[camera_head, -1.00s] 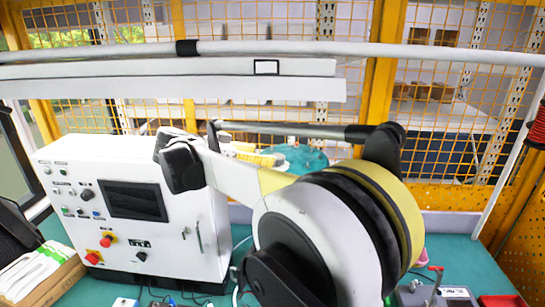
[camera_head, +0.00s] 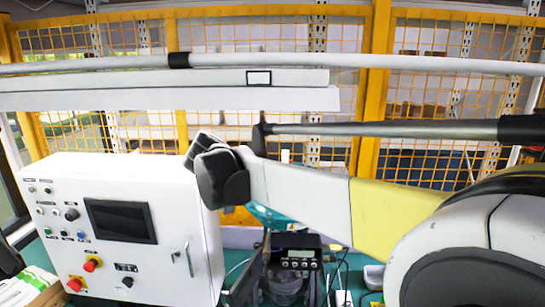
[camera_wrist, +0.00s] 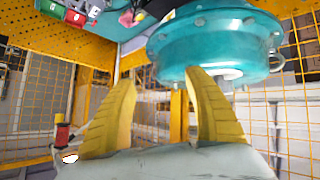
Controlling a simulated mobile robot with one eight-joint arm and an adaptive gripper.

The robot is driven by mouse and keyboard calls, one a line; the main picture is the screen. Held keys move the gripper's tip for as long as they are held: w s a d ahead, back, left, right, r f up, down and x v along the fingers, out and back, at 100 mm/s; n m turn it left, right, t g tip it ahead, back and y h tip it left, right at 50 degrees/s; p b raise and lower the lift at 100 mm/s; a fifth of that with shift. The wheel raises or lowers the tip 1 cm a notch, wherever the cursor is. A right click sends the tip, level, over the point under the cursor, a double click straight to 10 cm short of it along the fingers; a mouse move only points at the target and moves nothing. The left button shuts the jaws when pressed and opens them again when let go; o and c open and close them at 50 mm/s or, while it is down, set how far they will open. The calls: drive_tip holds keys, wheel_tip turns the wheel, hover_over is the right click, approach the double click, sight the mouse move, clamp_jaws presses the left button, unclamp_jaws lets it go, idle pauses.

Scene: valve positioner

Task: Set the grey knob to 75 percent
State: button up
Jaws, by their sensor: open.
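I cannot pick out a grey knob for certain in either view. A dark device with a small display and buttons (camera_head: 300,252) stands right of the white control cabinet in the head view; it may be the positioner. A teal round valve housing (camera_head: 264,215) shows behind my wrist, and it fills the upper wrist view (camera_wrist: 215,45). My gripper (camera_wrist: 162,82) is open and empty, its two yellow fingers apart and pointing toward the housing. In the head view my arm hides the fingers.
The white control cabinet (camera_head: 205,255) stands at left with dark knobs, red knobs (camera_head: 91,264) and a black screen (camera_head: 120,222). Yellow mesh fencing (camera_head: 420,95) closes the back. In the wrist view, red and green items (camera_wrist: 75,16) are at upper left.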

drive_tip(key=s+d+f+n+g+y+b, duration=0.15)
drive_tip(key=s+d+f+b, duration=0.25)
drive_tip(key=s+d+f, duration=0.4)
drive_tip(key=s+d+f+n+y+b, duration=0.2)
drive_tip(key=s+d+f+b, duration=0.3)
drive_tip(key=s+f, duration=0.5)
drive_tip(key=s+d+f+n+t+y+b, duration=0.1)
drive_tip(key=s+d+f+n+y+b, duration=0.2)
drive_tip(key=s+f, duration=0.7)
wheel_tip(320, 180, down, 2)
drive_tip(key=d+y+b, duration=0.1)
drive_tip(key=d+b, duration=0.1)
drive_tip(key=b, duration=0.1)
drive_tip(key=shift+s, duration=0.25)
